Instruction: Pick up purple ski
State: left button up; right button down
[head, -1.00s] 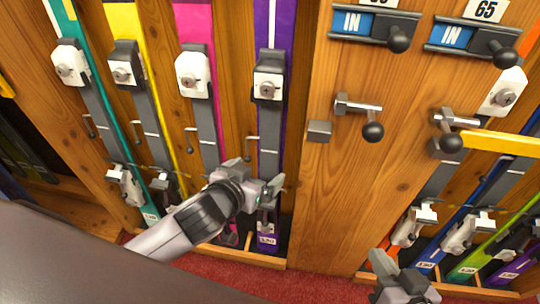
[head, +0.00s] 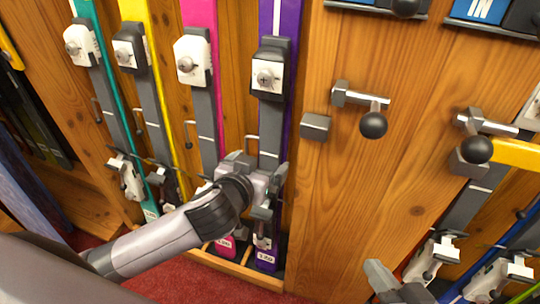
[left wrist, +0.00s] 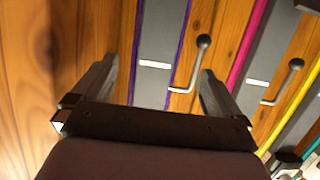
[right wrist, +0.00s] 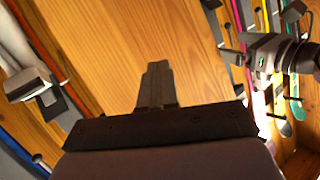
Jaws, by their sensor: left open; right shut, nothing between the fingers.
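The purple ski (head: 279,22) stands upright in the rack against the wood panel, with a grey and white binding (head: 268,75) on its upper part and a label at its bottom end. My left gripper (head: 268,192) is in front of its lower part. In the left wrist view the purple ski (left wrist: 160,45) lies between the open fingers of my left gripper (left wrist: 155,88), its grey plate and purple edges showing. I cannot tell whether the fingers touch it. My right gripper (head: 388,280) is low at the right, shut and empty; in its wrist view (right wrist: 157,85) it faces bare wood.
Pink (head: 200,14), yellow (head: 135,10) and teal skis stand left of the purple one. A small hooked peg (left wrist: 203,42) is beside the purple ski, within the left finger span. Black-knobbed levers (head: 373,124) stick out from the panel at right.

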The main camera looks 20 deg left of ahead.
aim_at(269, 155)
pick_arm(q)
jog(key=shift+d+b+x, duration=0.15)
jog(key=shift+b+x, duration=0.5)
jog(key=shift+x, duration=0.8)
jog(key=shift+d+b+x, duration=0.1)
jog(key=shift+b+x, duration=0.5)
jog(key=shift+x, duration=0.85)
grip_shut()
jog(key=shift+r, duration=0.25)
